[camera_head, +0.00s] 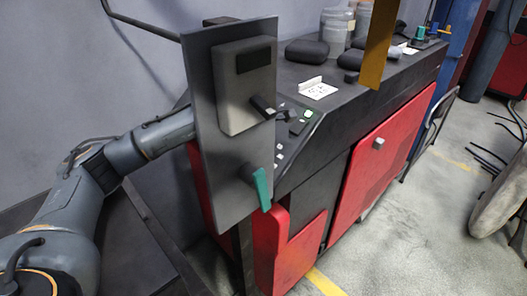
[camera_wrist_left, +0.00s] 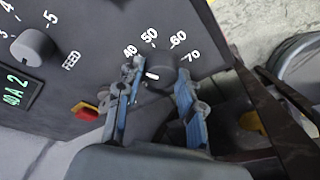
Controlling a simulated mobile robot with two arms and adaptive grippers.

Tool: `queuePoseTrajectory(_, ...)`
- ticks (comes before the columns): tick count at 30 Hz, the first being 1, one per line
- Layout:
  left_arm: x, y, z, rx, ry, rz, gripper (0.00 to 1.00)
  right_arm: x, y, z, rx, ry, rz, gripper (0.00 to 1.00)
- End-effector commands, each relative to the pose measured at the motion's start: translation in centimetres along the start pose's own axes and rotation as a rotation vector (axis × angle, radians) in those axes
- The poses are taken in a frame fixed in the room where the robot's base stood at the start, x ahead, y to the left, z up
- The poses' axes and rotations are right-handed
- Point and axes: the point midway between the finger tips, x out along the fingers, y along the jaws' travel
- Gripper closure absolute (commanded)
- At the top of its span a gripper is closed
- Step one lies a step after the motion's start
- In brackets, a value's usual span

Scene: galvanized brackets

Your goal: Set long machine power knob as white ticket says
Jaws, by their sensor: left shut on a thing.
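In the left wrist view my left gripper (camera_wrist_left: 159,76) is shut on a dark round knob (camera_wrist_left: 163,68), one finger on each side. A short white mark shows on the knob. The scale around it reads 40, 50, 60 and 70; its label is hidden, and I cannot tell exactly which number the mark points to. In the head view a white folded ticket (camera_head: 318,89) stands on the dark top of the long machine (camera_head: 335,130); its writing is too small to read. There my left gripper is hidden behind a grey panel. My right gripper is not in view.
The upright grey panel (camera_head: 200,100) carries a box and a teal lever (camera_head: 262,188), blocking part of the machine. A FEED knob (camera_wrist_left: 33,47), a green display (camera_wrist_left: 18,90) and a red-yellow switch (camera_wrist_left: 85,111) sit left of the gripped knob. Black pads (camera_head: 307,50) lie behind the ticket.

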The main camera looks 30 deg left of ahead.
Motion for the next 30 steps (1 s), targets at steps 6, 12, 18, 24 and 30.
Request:
queuePoseTrajectory(6, 0.0, 0.0, 0.1, 0.003, -0.002, 0.000, 0.94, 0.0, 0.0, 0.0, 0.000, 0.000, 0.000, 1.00)
queuePoseTrajectory(12, 0.0, 0.0, 0.1, 0.002, -0.002, 0.000, 0.44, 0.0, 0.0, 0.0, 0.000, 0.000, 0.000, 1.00)
queuePoseTrajectory(18, 0.0, 0.0, 0.1, 0.001, -0.001, 0.000, 0.40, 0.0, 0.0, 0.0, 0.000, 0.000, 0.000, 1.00)
queuePoseTrajectory(24, -0.5, 0.3, 0.1, 0.001, -0.002, 0.002, 0.40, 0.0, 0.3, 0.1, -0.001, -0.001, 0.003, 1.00)
queuePoseTrajectory(30, -3.3, 1.8, 0.5, 0.001, -0.003, 0.005, 0.40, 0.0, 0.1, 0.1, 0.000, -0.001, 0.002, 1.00)
